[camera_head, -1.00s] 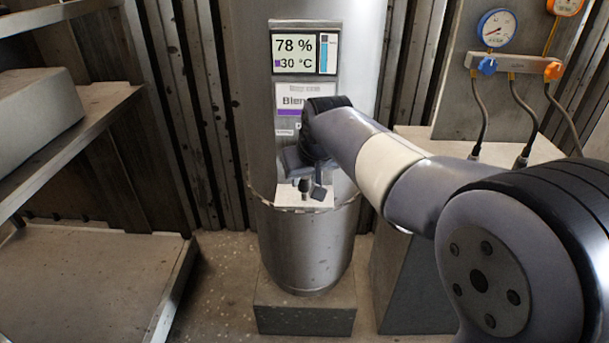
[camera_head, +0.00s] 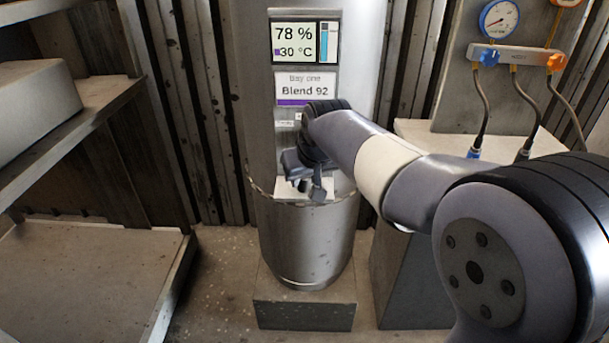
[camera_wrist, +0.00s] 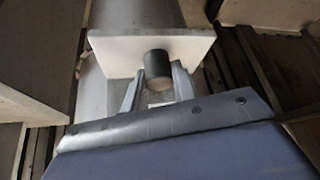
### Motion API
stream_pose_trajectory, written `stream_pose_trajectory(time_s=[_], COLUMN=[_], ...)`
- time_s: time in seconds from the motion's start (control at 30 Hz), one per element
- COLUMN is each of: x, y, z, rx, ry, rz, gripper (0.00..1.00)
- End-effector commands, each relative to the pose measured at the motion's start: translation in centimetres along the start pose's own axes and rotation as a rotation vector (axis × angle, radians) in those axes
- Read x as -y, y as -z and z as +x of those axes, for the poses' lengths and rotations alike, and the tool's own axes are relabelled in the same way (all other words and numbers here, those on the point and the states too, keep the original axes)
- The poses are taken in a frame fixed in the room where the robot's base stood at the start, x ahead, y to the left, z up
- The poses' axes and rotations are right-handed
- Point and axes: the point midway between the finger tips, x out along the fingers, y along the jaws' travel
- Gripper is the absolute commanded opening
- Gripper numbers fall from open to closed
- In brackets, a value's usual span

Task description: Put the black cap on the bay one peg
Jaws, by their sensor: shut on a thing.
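The black cap (camera_wrist: 155,64) is a short dark cylinder with a pale brownish end facing the camera in the wrist view. My gripper (camera_wrist: 157,78) has one finger on each side of it and is shut on it. In the head view my gripper (camera_head: 305,186) is at the front of the metal vessel, below the bay one label (camera_head: 305,90). A white plate (camera_wrist: 115,54) lies just beyond the cap, and its edge also shows in the head view (camera_head: 343,187). The bay one peg is not visible. I cannot tell whether the cap touches the plate or a peg.
The vessel (camera_head: 305,245) stands on a square block (camera_head: 305,314). A display (camera_head: 296,42) reads 78 % and 30 °C. Shelves (camera_head: 95,115) are at left. A gauge manifold (camera_head: 518,58) with hoses hangs above a grey cabinet (camera_head: 400,280) at right. Floor shows between shelves and block.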

Motion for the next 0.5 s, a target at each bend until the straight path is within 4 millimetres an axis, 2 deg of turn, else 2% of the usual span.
stream_pose_trajectory(time_s=[0.17, 0.2, 0.5], x=[0.00, 0.00, 0.00], y=[-0.24, -0.20, -0.19], z=[0.43, 0.37, 0.34], rx=[0.000, 0.000, 0.000], ry=[0.000, 0.000, 0.000], rz=[0.000, 0.000, 0.000], gripper=[0.05, 0.29, 0.52])
